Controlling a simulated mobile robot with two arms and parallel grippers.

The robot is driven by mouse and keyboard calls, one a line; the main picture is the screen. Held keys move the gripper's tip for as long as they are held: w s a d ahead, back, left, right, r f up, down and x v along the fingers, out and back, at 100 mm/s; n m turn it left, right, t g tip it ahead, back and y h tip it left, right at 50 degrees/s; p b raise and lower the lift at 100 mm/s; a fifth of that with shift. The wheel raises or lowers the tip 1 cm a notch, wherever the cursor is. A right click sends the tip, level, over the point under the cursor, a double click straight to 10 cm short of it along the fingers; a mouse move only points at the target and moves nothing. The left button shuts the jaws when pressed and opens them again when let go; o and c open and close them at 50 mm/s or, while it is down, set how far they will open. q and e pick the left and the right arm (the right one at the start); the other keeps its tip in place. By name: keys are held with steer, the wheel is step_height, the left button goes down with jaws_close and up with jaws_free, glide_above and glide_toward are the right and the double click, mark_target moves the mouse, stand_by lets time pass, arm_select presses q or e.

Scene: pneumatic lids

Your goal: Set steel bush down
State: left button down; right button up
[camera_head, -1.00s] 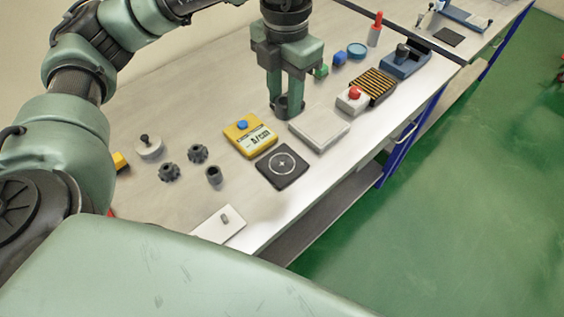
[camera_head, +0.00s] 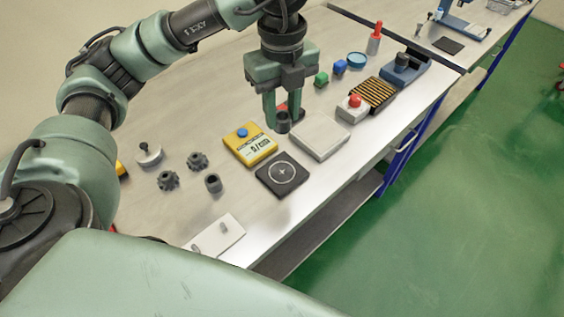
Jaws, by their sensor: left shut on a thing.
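My left gripper (camera_head: 283,112) points down over the bench. It is shut on a dark grey round piece, the steel bush (camera_head: 283,123), which shows between and below the fingertips. The fingers partly cover the bush. I cannot tell exactly how high it is above the bench top. A black square pad (camera_head: 264,182) with a white circle and cross lies below it in the picture, with nothing on it. My right gripper is not in view.
A yellow box with a blue button (camera_head: 242,132) and a pale flat block (camera_head: 320,134) flank the gripper. A dark hollow cylinder (camera_head: 213,184), knobbed dark parts (camera_head: 168,180) and a white plate (camera_head: 229,236) lie left. A red-button box (camera_head: 353,106) stands right.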

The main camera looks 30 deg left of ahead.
arm_select(q)
step_height(320, 180, down, 15)
steer(key=p, duration=0.2)
steer(key=shift+r+p, duration=0.1)
steer(key=shift+p, duration=0.2)
steer(key=shift+f, duration=0.3)
steer(key=shift+f, duration=0.15)
steer(key=c, duration=1)
jaws_free()
